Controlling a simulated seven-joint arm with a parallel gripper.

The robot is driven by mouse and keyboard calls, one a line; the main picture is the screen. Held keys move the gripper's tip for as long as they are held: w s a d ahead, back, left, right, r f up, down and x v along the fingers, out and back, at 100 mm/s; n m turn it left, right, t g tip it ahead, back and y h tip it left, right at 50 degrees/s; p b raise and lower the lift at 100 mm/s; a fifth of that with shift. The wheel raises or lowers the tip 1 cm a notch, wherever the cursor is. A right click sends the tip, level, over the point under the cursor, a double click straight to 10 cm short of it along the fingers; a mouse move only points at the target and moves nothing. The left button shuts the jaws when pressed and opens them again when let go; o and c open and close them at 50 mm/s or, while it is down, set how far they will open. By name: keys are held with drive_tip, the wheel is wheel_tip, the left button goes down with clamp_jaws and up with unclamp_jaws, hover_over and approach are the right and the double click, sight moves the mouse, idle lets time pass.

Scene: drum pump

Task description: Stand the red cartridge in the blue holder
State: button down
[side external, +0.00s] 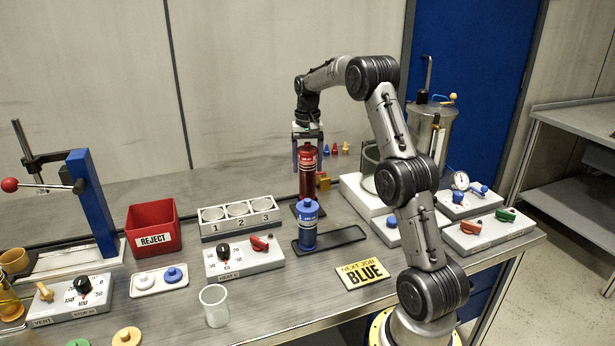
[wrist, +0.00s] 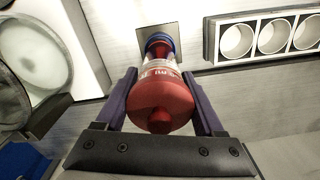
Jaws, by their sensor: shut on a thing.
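The red cartridge (side external: 307,172) is upright between the fingers of my gripper (side external: 307,145). In the wrist view the red cartridge (wrist: 160,100) fills the gap between the two purple fingers of my gripper (wrist: 162,90), which is shut on it. Past its far end, a blue round rim (wrist: 160,40) shows over a dark square plate (wrist: 184,32); this looks like the blue holder. The cartridge hides most of it, and I cannot tell whether the cartridge is inside it or above it. In the side view the blue cartridge hides that spot.
A blue cartridge (side external: 308,228) stands on a dark tray (side external: 345,236) just in front. A numbered three-hole rack (side external: 240,230) and a red REJECT bin (side external: 153,232) are left. A white pump base (side external: 362,205) is right. A "NEXT JOB BLUE" sign (side external: 362,275) lies in front.

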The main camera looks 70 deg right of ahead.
sight(307, 174)
drive_tip(key=shift+f, duration=1.75)
drive_tip(key=shift+f, duration=0.1)
unclamp_jaws()
drive_tip(key=shift+f, duration=0.1)
